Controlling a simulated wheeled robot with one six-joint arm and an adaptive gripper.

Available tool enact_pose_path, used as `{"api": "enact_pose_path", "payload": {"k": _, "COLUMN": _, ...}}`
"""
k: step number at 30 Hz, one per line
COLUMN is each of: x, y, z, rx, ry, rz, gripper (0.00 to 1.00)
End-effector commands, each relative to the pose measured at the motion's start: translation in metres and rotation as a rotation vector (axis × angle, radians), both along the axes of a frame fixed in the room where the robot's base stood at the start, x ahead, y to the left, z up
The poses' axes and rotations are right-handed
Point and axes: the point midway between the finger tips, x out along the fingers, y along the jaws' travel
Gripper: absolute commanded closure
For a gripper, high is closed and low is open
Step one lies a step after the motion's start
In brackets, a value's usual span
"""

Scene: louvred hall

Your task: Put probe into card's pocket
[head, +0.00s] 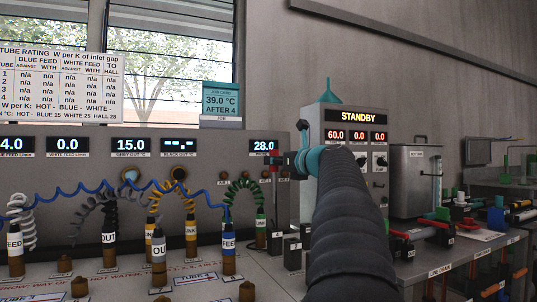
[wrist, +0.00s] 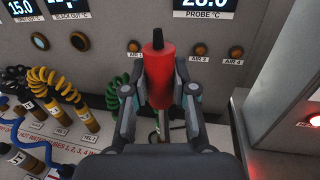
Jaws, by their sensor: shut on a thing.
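The probe (wrist: 159,75) is a red cylinder with a narrow black tip pointing up in the wrist view. My gripper (wrist: 158,88) is shut on it, one finger on each side. In the head view my gripper (head: 303,160) is in front of the panel's right end, and a little of the red probe (head: 285,161) shows at its left.
Below the probe readout (wrist: 204,6) are sockets marked AIR. Coiled hoses, a yellow one (wrist: 62,95) among them, and upright plugs such as the blue FEED plug (head: 229,250) crowd the bench at left. A STANDBY unit (head: 357,116) stands at right, beside a grey metal box (head: 414,180).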

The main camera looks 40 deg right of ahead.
Motion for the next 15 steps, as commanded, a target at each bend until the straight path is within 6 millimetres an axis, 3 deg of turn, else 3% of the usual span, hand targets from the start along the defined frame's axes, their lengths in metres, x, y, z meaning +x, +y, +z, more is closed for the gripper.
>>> {"api": "enact_pose_path", "payload": {"k": 12, "x": 0.001, "y": 0.002, "z": -0.048, "rx": -0.002, "ry": -0.001, "rz": 0.003, "gripper": 1.00}}
{"api": "enact_pose_path", "payload": {"k": 14, "x": 0.001, "y": 0.002, "z": -0.054, "rx": -0.001, "ry": -0.001, "rz": 0.003, "gripper": 1.00}}
{"api": "enact_pose_path", "payload": {"k": 15, "x": 0.001, "y": 0.003, "z": -0.046, "rx": -0.002, "ry": -0.001, "rz": 0.003, "gripper": 1.00}}
